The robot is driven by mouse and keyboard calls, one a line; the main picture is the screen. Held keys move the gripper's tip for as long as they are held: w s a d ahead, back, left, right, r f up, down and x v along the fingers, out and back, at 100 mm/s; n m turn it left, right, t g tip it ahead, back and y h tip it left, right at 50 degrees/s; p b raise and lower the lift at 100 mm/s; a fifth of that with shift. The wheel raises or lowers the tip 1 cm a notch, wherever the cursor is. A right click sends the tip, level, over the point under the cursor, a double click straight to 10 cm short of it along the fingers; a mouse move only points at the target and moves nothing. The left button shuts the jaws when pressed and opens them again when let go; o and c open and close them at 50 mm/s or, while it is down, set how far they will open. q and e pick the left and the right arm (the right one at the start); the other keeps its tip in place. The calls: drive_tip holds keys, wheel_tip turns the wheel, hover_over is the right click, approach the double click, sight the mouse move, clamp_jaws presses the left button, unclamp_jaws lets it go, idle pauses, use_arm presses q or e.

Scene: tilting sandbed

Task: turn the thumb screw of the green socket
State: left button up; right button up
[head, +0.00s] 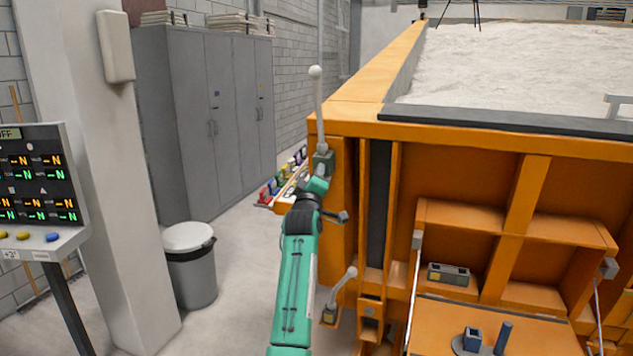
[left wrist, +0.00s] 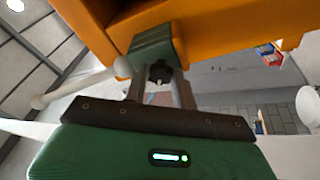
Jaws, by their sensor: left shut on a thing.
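The green socket (head: 324,158) sits on the left corner of the orange sandbed frame (head: 345,128). A pale rod with a ball end (head: 318,105) stands upright from it. In the left wrist view the green socket (left wrist: 153,42) is close ahead, with its dark thumb screw (left wrist: 160,72) on the near face. My left gripper (left wrist: 160,88) has its two fingers on either side of the screw and is shut on it. In the head view my left gripper (head: 321,175) is just below the socket, and the screw is hidden there. My right gripper is not in view.
A grey bin (head: 190,270), a white pillar (head: 110,180) and a control panel (head: 35,190) are at the left. Open floor lies between bin and sandbed.

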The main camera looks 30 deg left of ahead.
use_arm(q)
drive_tip(key=m+t+h+b, duration=0.1)
drive_tip(key=m, duration=0.5)
drive_tip(key=m+h, duration=0.1)
drive_tip(key=m, duration=0.5)
drive_tip(key=shift+f+t+b, duration=0.15)
drive_tip(key=shift+t+b, duration=0.25)
drive_tip(key=shift+m, duration=0.3)
drive_tip(key=o, duration=0.9)
drive_tip(key=b+v, duration=0.4)
drive_tip(key=v, duration=0.9)
drive_tip(key=shift+s+f, duration=0.1)
drive_tip(key=shift+s, duration=0.35)
